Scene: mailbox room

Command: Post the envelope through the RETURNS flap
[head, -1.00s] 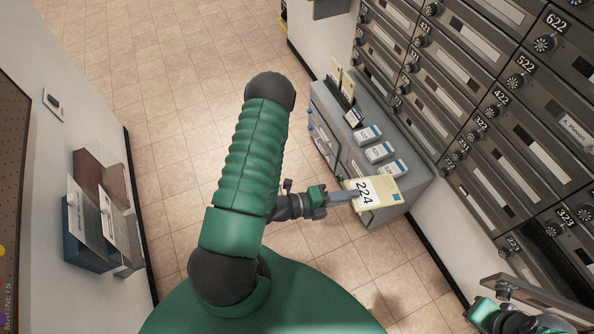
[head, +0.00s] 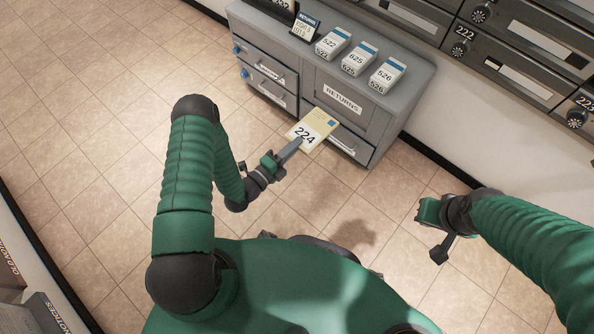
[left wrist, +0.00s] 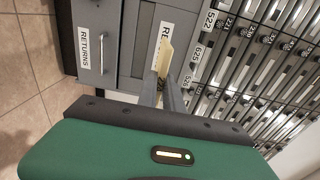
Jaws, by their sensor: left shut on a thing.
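My left gripper (head: 290,152) is shut on the cream envelope (head: 318,122), marked 224, by its near end. The envelope's far end points at the grey cabinet, just below the RETURNS label on the flap panel (head: 352,84). In the left wrist view the envelope (left wrist: 166,58) shows nearly edge-on between the fingers (left wrist: 160,88), beside the flap's label (left wrist: 163,36). I cannot tell whether its far end touches the cabinet. My right gripper (head: 436,228) is empty over the floor at the right; its finger gap is unclear.
The grey cabinet (head: 410,105) has drawers on its left and a lower drawer (head: 355,149) partly behind the envelope. Marked card stacks (head: 333,42) and a small RETURNS sign (head: 304,27) stand on top. Mailboxes (head: 520,60) line the right wall. The tiled floor (head: 90,130) is clear.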

